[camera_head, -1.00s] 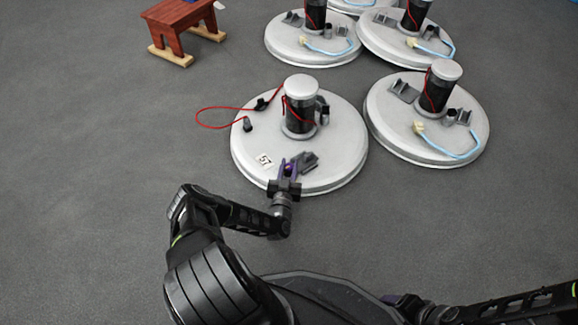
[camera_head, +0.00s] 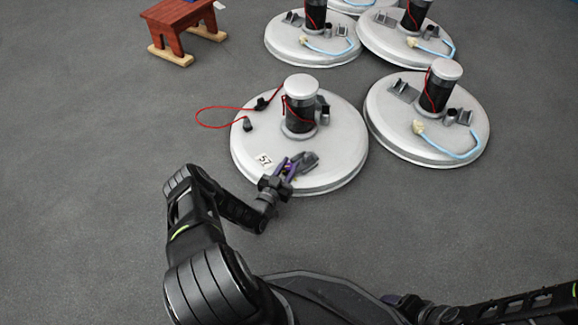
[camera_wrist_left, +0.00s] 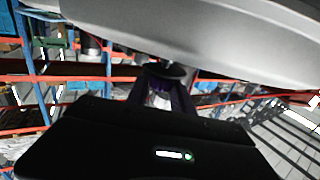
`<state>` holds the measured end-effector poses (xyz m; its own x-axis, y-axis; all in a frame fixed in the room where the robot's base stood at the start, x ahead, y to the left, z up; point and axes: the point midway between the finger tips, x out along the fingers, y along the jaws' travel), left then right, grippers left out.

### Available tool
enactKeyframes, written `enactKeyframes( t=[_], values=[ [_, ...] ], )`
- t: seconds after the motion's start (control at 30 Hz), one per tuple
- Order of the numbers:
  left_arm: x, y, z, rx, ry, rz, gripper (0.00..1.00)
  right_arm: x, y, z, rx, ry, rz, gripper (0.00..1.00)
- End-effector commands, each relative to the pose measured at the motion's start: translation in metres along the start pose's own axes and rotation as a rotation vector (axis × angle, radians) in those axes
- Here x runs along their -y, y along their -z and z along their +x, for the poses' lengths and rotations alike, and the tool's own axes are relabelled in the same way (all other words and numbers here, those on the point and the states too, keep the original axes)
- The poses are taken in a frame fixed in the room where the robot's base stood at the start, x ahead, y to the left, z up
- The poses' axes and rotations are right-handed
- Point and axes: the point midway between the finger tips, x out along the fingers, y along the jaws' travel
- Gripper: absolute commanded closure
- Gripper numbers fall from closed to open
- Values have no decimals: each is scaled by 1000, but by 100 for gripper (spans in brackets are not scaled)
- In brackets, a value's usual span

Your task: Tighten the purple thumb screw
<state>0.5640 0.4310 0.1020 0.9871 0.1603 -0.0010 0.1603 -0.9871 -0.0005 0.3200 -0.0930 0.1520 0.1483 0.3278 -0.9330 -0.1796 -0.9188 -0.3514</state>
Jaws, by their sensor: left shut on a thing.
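The nearest tank lid is a round pale grey disc (camera_head: 340,160) with a white "57" label and a dark central post. A small grey bracket (camera_head: 308,159) sits near its front edge. My left gripper (camera_head: 287,167) reaches this front edge, its purple fingers shut on the purple thumb screw beside the bracket. The fingers mostly hide the screw. In the left wrist view the purple fingers (camera_wrist_left: 163,88) meet under a dark round piece below the pale rim. My right gripper (camera_head: 400,303) is low in the head view, small and dark; its jaws are unclear.
A red cable (camera_head: 215,124) loops off the lid's left side. Another lid (camera_head: 470,145) with a light blue hose stands close at right, and several more are behind. A red wooden stool (camera_head: 183,28) is at upper left. The floor at left is clear.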

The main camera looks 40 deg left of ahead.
Motion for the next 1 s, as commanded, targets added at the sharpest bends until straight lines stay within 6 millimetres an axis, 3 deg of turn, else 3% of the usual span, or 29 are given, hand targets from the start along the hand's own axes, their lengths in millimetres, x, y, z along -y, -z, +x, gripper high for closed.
enactKeyframes(
  t=[0.5, 1.0],
  values=[
    [0, 0, 0, -1, -465, 5, 100, 0, 0, 0, 0, 0, 0, 27],
    [0, 0, -1, -1, -644, 0, 100, 0, 0, 0, 0, 0, 0, 27]
  ],
)
